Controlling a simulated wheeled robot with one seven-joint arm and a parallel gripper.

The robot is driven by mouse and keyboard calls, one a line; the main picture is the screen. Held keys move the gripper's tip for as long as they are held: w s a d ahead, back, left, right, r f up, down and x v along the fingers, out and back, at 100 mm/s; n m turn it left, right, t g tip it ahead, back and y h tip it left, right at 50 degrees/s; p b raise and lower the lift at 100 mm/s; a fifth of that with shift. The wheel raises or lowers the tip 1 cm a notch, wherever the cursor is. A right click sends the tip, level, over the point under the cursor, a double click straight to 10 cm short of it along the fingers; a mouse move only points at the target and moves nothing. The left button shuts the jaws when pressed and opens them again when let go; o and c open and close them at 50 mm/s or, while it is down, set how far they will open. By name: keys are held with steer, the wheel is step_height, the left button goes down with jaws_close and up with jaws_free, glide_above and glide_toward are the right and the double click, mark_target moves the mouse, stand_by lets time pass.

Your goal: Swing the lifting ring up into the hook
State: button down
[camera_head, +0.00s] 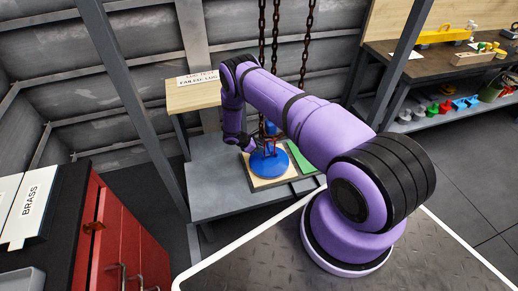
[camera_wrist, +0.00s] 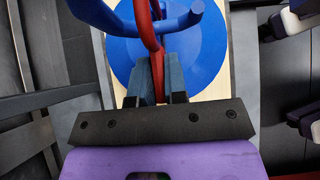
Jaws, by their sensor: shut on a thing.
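The red lifting ring (camera_wrist: 146,30) runs between my gripper's fingers in the wrist view. My gripper (camera_wrist: 158,75) is shut on it. A blue hook-like piece (camera_wrist: 182,22) with a rounded end is close beside the ring there; I cannot tell whether the ring is around it or only in front of it. In the head view the red ring (camera_head: 271,143) stands above a round blue base (camera_head: 269,165), with a blue piece (camera_head: 270,128) just above. My gripper reaches in from the left and is small and partly hidden there.
The blue base sits on a pale board (camera_head: 288,177) on a grey low bench (camera_head: 225,200). A green panel (camera_head: 299,158) lies to its right. Rusty chains (camera_head: 275,35) hang above. A wooden shelf with a sign (camera_head: 193,93) stands behind left, a red cabinet (camera_head: 120,245) at front left.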

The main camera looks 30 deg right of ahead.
steer(key=c, duration=1.1)
jaws_free()
steer(key=shift+c, duration=0.2)
steer(key=v, duration=1)
steer(key=shift+a+r, duration=0.25)
steer(key=shift+r, duration=0.05)
steer(key=shift+w, duration=0.1)
